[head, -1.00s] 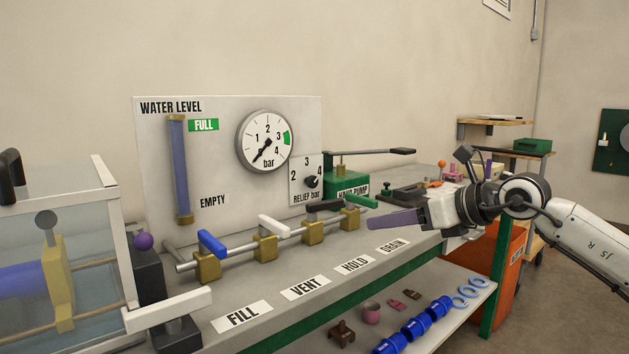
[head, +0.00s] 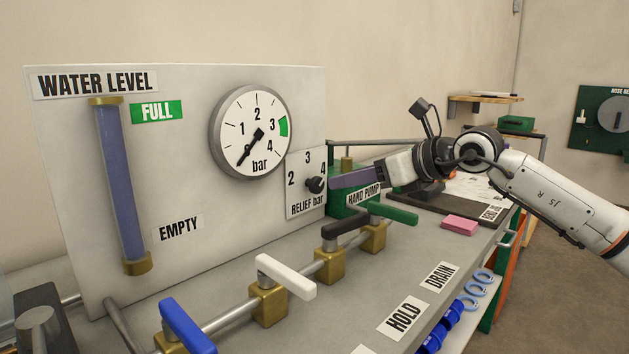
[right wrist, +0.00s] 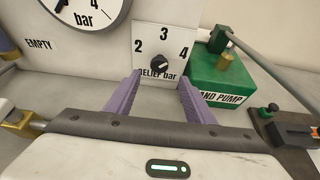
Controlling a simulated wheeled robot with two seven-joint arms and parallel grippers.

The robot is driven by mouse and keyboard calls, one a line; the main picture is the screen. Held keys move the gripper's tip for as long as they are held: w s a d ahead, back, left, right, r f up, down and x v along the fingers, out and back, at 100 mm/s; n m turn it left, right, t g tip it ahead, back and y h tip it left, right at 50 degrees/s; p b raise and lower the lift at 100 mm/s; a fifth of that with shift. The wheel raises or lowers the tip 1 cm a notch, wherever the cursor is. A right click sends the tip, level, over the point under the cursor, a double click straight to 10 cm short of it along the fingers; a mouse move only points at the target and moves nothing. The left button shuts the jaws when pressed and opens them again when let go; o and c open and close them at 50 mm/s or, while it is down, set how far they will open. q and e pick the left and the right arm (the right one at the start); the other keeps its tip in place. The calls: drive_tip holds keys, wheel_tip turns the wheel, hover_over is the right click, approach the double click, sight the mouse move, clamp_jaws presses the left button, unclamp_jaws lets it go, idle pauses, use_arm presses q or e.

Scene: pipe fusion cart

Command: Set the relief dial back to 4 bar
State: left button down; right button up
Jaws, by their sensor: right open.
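The relief dial is a small black knob (head: 315,184) on a white plate (head: 294,197) marked 2, 3, 4 and RELIEF bar. In the right wrist view the knob (right wrist: 159,64) lies between and beyond my fingertips. Its pointer seems to lean up and right, but the exact setting is too small to read. My right gripper (head: 337,181) is open, its purple fingers aimed at the dial from the right. In the right wrist view the gripper (right wrist: 160,82) shows a gap between its fingers, with nothing in it. My left gripper is out of view.
A round gauge (head: 251,132) sits up and left of the dial, its needle pointing low left. The green hand pump (head: 350,200) with its long handle stands close right of the dial. Valves with blue, white (head: 286,276), black and green levers line the front.

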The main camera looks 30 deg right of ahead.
drive_tip(key=x, duration=0.8)
drive_tip(key=shift+w+a+f, duration=0.2)
drive_tip(key=shift+w+f, duration=0.05)
drive_tip(key=shift+c, duration=0.4)
drive_tip(key=c, duration=1)
drive_tip(key=shift+r+m+y+p, duration=0.1)
drive_tip(key=shift+m+y+p, duration=0.45)
drive_tip(key=shift+p, duration=0.35)
drive_tip(key=shift+m, duration=0.35)
drive_tip(key=o, duration=1.1)
drive_tip(key=shift+d, duration=0.15)
approach(320, 186)
drive_tip(key=shift+s+d+r, duration=0.3)
drive_tip(key=shift+s+r, duration=0.2)
drive_tip(key=shift+s, duration=0.1)
